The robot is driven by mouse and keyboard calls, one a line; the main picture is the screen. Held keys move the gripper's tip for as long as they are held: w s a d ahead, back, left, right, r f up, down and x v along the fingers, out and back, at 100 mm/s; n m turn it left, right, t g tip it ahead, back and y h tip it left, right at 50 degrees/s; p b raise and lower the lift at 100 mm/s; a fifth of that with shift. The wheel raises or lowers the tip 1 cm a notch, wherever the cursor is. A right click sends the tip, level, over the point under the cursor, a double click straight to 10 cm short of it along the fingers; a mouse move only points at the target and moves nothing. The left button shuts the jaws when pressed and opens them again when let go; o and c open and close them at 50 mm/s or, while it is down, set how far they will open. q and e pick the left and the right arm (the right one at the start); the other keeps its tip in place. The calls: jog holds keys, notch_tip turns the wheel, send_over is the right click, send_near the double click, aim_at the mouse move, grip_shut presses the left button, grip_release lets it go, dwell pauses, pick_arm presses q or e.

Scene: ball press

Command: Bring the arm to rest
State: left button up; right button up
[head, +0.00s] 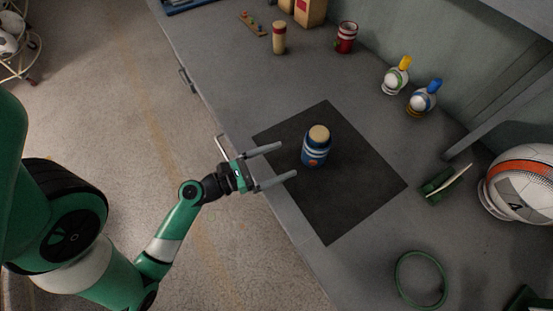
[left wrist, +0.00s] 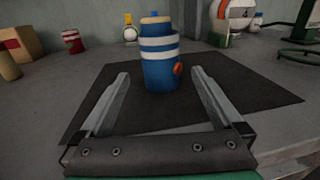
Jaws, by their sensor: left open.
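My left gripper (head: 288,161) is open and empty at the near left edge of the black mat. Its fingers point toward a blue and white striped bottle (head: 315,150) with a tan top. The bottle stands upright on the black mat (head: 335,215), a short gap beyond the fingertips. In the left wrist view the bottle (left wrist: 159,60) stands ahead of and between the two open fingers (left wrist: 160,80), with its lower part fully visible. My right gripper is not in view.
A tan cylinder (head: 279,38), a red can (head: 346,37) and two small bottles with yellow (head: 396,76) and blue (head: 424,98) tops stand toward the back. A white and orange ball (head: 522,185), a small green stand (head: 440,186) and a green ring (head: 420,280) are at right.

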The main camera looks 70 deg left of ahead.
pick_arm(q)
jog(key=shift+s, duration=0.4)
